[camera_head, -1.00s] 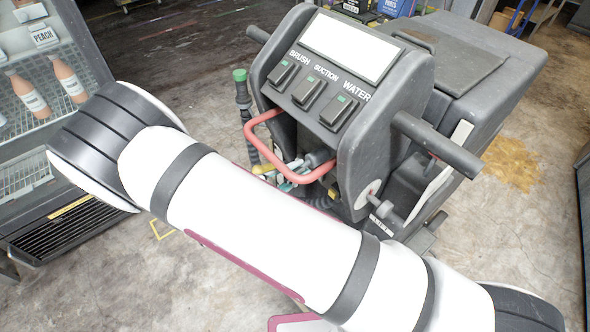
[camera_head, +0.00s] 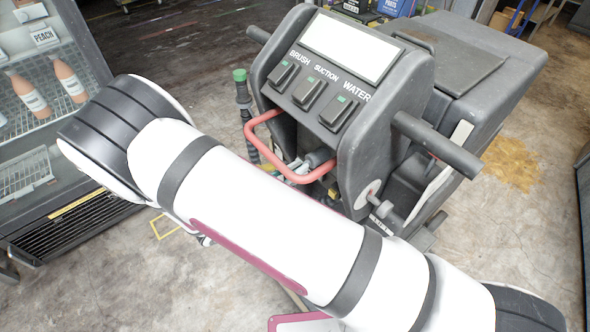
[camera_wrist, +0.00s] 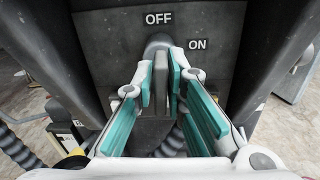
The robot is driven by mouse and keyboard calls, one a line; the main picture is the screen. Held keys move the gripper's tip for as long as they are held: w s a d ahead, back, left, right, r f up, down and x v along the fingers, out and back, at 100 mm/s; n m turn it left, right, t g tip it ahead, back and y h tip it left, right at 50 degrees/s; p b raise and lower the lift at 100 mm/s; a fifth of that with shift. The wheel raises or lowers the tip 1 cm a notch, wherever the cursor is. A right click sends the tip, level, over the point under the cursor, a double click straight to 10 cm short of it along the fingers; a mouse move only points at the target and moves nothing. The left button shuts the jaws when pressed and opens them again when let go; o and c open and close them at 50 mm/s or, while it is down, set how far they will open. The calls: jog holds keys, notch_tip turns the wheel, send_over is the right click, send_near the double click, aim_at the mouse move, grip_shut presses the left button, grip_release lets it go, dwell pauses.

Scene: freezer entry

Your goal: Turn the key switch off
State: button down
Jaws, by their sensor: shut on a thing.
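The key switch (camera_wrist: 160,75) is on a dark panel in the wrist view. Its grey flat grip stands about upright, roughly in line with the OFF label (camera_wrist: 158,19) above it. The ON label (camera_wrist: 198,44) is up and to the right. My gripper (camera_wrist: 161,82) has its teal-padded fingers on either side of the grip and is shut on it. The fingers and grip hide the lower part of the switch. In the head view my white arm crosses in front of the floor machine (camera_head: 375,125), and the gripper and key switch are hidden.
The machine has a red loop handle (camera_head: 254,137), dark side bars (camera_head: 437,144) and BRUSH, SUCTION and WATER switches (camera_head: 308,92). A wire-shelved display case with bottles (camera_head: 70,80) stands at the left. Bare concrete floor shows at the right.

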jog(key=shift+s+f+n, duration=0.15)
jog(key=shift+n, duration=0.35)
jog(key=c, duration=1.7)
grip_release()
jog(key=shift+a, duration=0.1)
jog(key=v, duration=1.1)
jog(key=shift+s+a, duration=0.25)
jog(key=shift+a, duration=0.05)
